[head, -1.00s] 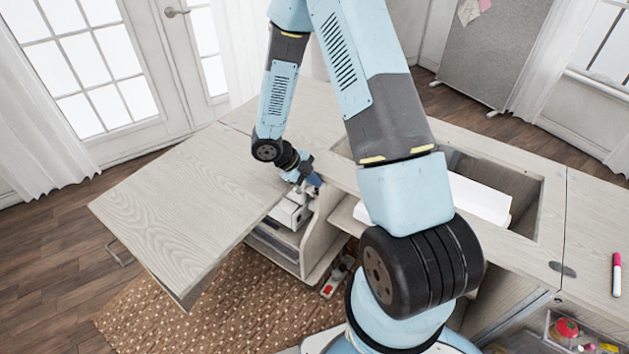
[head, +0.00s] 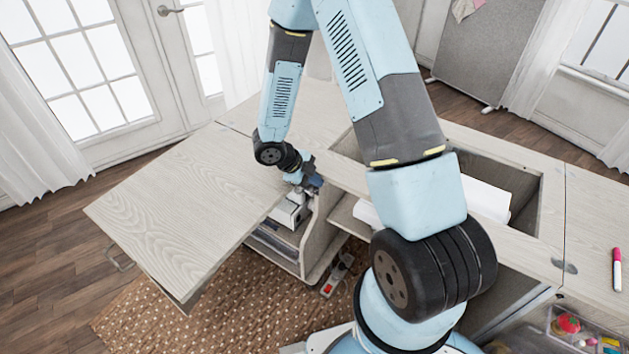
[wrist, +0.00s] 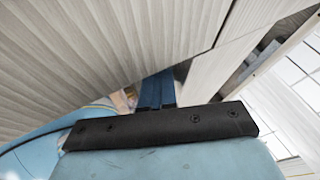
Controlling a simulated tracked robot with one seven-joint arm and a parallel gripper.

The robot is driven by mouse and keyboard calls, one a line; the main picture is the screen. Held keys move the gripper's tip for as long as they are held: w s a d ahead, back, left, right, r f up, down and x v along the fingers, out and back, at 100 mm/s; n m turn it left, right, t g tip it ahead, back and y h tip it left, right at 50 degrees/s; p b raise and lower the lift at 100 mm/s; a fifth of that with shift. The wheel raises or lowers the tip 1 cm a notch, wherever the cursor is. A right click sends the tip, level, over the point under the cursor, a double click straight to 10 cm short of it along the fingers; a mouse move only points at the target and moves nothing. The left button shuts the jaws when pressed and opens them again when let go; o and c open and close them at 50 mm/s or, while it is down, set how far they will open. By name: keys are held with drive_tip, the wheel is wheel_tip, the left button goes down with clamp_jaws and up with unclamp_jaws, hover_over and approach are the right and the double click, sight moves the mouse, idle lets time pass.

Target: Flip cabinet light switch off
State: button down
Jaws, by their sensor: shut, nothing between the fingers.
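I cannot make out the cabinet light switch in either view. The pale wood sewing cabinet (head: 185,205) stands open, with a compartment under its top. My gripper (head: 312,186) is at the front edge of the top, by the compartment's upright panel, above a white object (head: 288,213) on the shelf. Whether it touches anything is unclear. In the wrist view the blue fingers (wrist: 157,90) are together and empty, close to pale wood panels. My gripper and arm hide part of the cabinet there.
An open well (head: 515,185) in the top holds something white. A pink marker (head: 617,268) and a clear box (head: 580,330) are at right. The left leaf is clear.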

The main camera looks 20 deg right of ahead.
drive_tip(key=shift+w+r, duration=0.2)
drive_tip(key=shift+w, duration=0.55)
drive_tip(key=s+a+r, duration=0.1)
drive_tip(key=a+r, duration=0.1)
drive_tip(key=a, duration=0.1)
drive_tip(key=s+a+r, duration=0.1)
drive_tip(key=a+r, duration=0.2)
drive_tip(key=s+a+r, duration=0.2)
drive_tip(key=a, duration=0.1)
drive_tip(key=shift+a+r, duration=0.1)
drive_tip(key=shift+r, duration=0.1)
idle(0.4)
